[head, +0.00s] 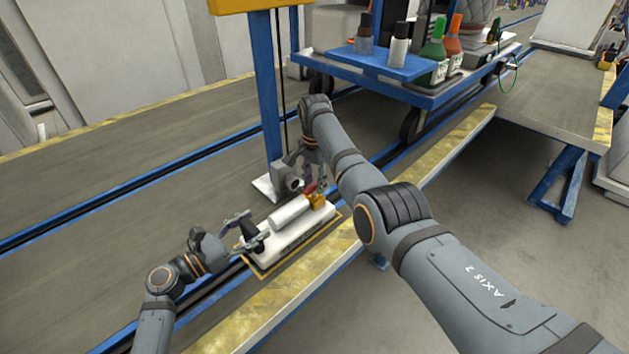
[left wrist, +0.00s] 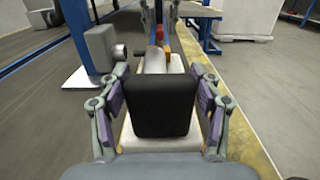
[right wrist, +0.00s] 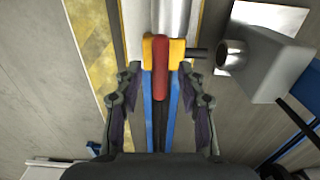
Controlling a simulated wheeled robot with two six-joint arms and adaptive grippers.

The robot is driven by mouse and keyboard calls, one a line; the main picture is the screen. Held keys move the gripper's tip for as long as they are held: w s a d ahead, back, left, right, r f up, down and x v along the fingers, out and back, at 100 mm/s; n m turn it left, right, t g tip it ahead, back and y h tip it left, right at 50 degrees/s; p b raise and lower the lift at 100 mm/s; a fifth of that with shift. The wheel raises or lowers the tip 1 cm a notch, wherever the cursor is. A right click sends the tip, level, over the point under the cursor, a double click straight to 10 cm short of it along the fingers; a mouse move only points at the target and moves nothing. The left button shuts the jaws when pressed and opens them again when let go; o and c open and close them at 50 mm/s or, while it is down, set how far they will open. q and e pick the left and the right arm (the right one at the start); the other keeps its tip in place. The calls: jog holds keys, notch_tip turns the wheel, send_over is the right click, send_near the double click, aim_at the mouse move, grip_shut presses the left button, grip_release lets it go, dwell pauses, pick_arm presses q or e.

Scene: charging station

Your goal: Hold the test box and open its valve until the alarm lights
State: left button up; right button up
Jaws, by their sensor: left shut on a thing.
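The test box (head: 290,238) is a white base with a light cylinder (head: 290,214), lying within a yellow outline on the bench. A black block-shaped handle (left wrist: 162,106) stands at its near end. My left gripper (head: 250,236) is shut on this handle, one finger at each side. At the other end sits the yellow valve (head: 318,201) with a red lever (right wrist: 160,68). My right gripper (right wrist: 160,80) is open, with its fingers apart on both sides of the lever. A grey sensor box (right wrist: 268,65) with a round mouth faces the valve's dark nozzle (right wrist: 196,53). No lit lamp shows.
A blue post (head: 268,90) rises behind the sensor box's white plate (head: 265,187). A blue cart (head: 430,92) with several bottles stands further back. The bench has a yellow striped edge (head: 345,245) beside the box. The left bench surface is clear.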

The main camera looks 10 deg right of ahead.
jog(key=shift+f, duration=0.1)
jog(key=shift+c, duration=0.2)
grip_shut()
jog(key=shift+n, duration=0.4)
jog(key=n, duration=0.3)
jog(key=shift+n, duration=0.4)
jog(key=n, duration=0.3)
jog(key=shift+n, duration=0.3)
jog(key=n, duration=0.4)
jog(key=shift+n, duration=1.7)
